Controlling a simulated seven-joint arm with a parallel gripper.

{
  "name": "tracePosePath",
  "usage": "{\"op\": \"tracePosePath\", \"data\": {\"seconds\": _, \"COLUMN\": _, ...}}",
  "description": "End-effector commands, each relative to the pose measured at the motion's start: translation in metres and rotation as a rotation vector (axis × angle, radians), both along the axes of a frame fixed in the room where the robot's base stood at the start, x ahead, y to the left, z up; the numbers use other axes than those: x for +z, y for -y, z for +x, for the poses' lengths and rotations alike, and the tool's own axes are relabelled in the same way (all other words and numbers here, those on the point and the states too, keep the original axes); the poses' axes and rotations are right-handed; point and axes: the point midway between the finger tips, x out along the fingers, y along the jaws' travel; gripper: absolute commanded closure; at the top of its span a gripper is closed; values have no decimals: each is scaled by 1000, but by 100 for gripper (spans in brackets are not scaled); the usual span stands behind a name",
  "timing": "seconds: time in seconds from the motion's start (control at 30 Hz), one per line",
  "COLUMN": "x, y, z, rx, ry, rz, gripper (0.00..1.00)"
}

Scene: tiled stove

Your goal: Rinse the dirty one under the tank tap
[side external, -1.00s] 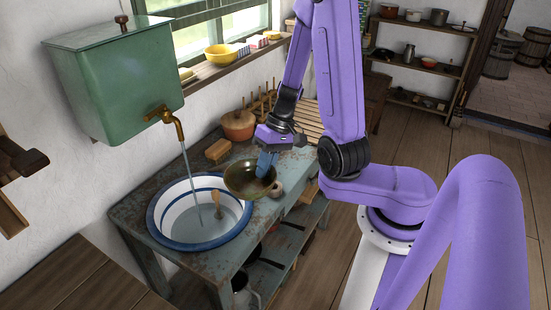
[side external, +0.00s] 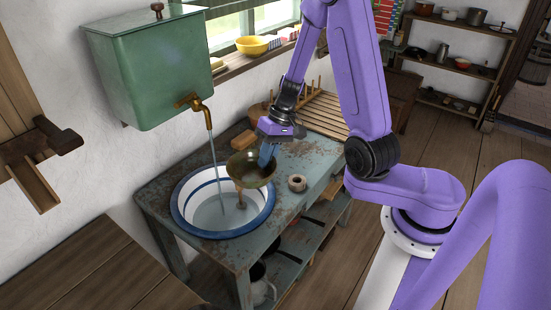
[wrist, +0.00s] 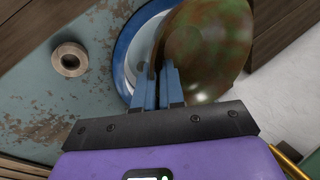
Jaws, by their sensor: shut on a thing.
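My gripper (side external: 267,158) is shut on the rim of a dark green-brown bowl (side external: 250,170). In the wrist view, the blue fingers (wrist: 158,88) pinch the rim, and the bowl (wrist: 210,45) shows mottled brown and green patches. The bowl is held tilted above the back right part of a white basin with a blue rim (side external: 178,215). The brass tap (side external: 207,112) on the green tank (side external: 150,70) runs a thin stream of water (side external: 216,170) into the basin. The stream falls left of the bowl, apart from it.
A yellow bowl (side external: 252,46) is on the windowsill, and a slatted rack (side external: 325,112) lies behind my gripper.

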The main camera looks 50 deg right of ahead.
Motion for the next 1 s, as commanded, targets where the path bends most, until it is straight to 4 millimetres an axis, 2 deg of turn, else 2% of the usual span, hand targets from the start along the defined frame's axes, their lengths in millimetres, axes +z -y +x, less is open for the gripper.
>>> {"op": "tracePosePath", "data": {"seconds": 0.7, "x": -12, "y": -8, "z": 59, "rx": 0, "ry": 0, "rz": 1, "gripper": 100}}
{"op": "tracePosePath", "data": {"seconds": 1.0, "x": -14, "y": -10, "z": 73, "rx": 0, "ry": 1, "rz": 1, "gripper": 100}}
